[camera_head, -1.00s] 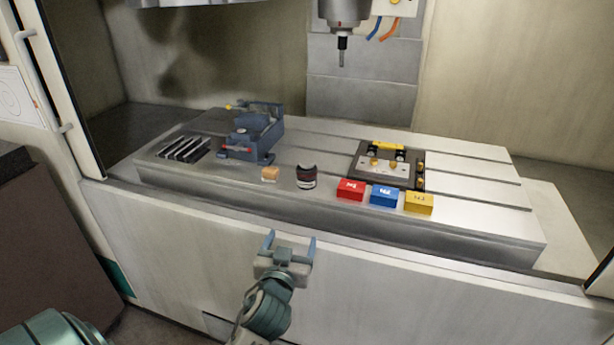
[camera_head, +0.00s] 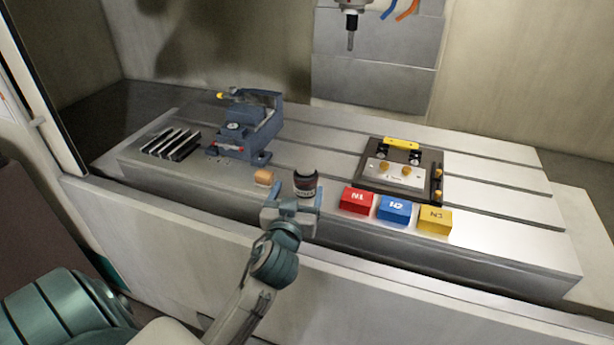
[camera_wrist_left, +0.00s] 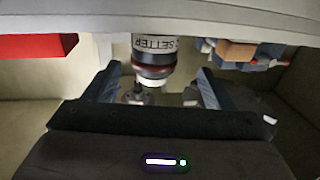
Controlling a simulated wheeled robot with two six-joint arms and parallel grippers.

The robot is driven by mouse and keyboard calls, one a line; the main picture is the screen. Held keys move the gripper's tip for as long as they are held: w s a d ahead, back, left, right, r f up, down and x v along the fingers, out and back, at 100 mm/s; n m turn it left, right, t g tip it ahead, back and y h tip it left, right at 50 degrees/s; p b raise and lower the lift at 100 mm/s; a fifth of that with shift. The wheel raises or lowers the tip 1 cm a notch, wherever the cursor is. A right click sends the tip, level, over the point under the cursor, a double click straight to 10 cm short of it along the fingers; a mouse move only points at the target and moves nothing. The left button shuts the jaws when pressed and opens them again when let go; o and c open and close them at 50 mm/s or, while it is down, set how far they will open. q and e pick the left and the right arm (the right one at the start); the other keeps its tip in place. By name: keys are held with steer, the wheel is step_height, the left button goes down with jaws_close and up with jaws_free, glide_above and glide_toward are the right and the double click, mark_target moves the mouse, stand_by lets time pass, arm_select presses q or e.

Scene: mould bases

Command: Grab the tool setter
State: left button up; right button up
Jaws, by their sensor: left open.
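The tool setter (camera_head: 306,183) is a small dark cylinder with a pale label band, standing on the machine table near its front edge. In the left wrist view the tool setter (camera_wrist_left: 154,55) shows part of the word "SETTER" and appears between the two fingers. My left gripper (camera_head: 292,194) is open, with its fingers pointing toward the tool setter from the front. In the left wrist view the left gripper (camera_wrist_left: 160,80) has a finger on each side, with gaps to the setter. I cannot tell whether it touches. My right gripper is not in view.
A blue vise (camera_head: 240,125) is behind left, a fixture plate (camera_head: 402,174) behind right. A spindle tool (camera_head: 351,38) hangs above.

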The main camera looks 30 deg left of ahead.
mark_target(307, 173)
arm_select(q)
steer(key=shift+w+a+r, duration=0.2)
steer(key=shift+w+a, duration=0.05)
steer(key=shift+w, duration=0.3)
steer(key=x, duration=0.2)
steer(key=p+x, duration=0.2)
steer(key=x, duration=0.1)
steer(key=shift+w+d, duration=0.2)
steer(key=shift+w, duration=0.3)
steer(key=shift+w+a+f, duration=0.1)
steer(key=shift+w+a, duration=0.1)
steer(key=shift+w, duration=0.15)
steer(key=shift+c, duration=0.4)
steer(key=shift+s, duration=0.1)
steer(key=c, duration=1.5)
